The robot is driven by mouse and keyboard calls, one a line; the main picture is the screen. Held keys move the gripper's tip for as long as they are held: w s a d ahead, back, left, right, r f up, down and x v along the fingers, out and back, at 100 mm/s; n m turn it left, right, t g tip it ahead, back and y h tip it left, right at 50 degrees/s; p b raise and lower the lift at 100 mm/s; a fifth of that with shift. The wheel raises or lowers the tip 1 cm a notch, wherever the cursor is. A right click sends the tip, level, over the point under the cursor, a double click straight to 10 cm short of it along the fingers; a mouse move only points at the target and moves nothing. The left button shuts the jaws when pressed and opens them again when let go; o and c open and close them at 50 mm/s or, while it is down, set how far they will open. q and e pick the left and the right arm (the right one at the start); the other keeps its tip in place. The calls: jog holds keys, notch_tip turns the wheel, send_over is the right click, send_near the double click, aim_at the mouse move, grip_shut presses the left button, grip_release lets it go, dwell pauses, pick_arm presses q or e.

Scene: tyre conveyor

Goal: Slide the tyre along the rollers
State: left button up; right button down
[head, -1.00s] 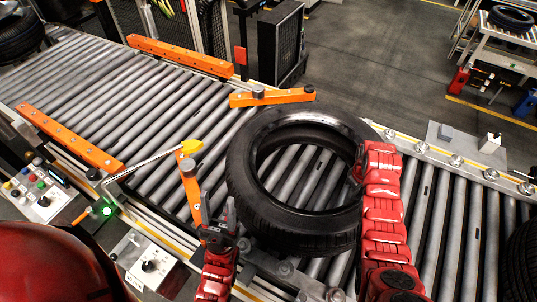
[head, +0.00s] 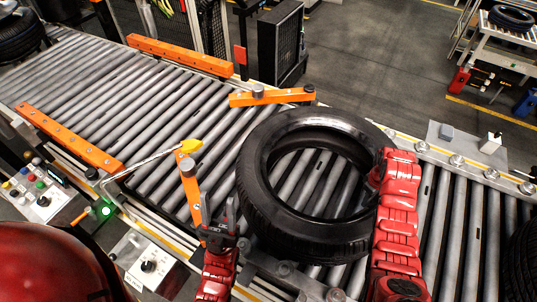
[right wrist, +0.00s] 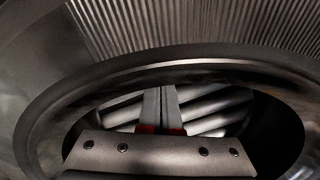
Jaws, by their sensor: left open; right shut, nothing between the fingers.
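A black tyre (head: 262,205) lies flat on the grey rollers, right of the orange guide arms. My left gripper (head: 222,214) is open and empty, just off the tyre's near left side. My right gripper (head: 374,176) is at the tyre's right edge, partly hidden by its own red arm. In the right wrist view my right gripper's fingers (right wrist: 161,100) are shut with nothing between them, and the tyre's rim (right wrist: 190,62) curves across close in front. Rollers show through the tyre's hole. Whether the right fingers touch the tyre is not clear.
Orange guide arms (head: 272,96) and (head: 190,190) stand either side of the belt left of the tyre. A yellow-tipped rod (head: 190,146) reaches over the rollers. Another tyre (head: 522,255) is at the right edge. Bare rollers (head: 455,215) lie between.

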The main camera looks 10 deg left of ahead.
jog(key=shift+a, duration=0.1)
dwell(0.3)
jog(key=shift+s+d, duration=0.2)
jog(key=shift+d, duration=0.35)
jog(key=shift+s+d, duration=0.15)
jog(key=shift+d, duration=0.35)
jog(key=shift+s+d+b, duration=0.25)
jog(key=shift+d, duration=0.45)
jog(key=shift+s+d+b, duration=0.2)
jog(key=shift+d, duration=0.45)
jog(key=d, duration=0.1)
jog(key=s+d+b, duration=0.1)
jog(key=d, duration=0.2)
jog(key=shift+s+d, duration=0.25)
jog(key=shift+d, duration=0.15)
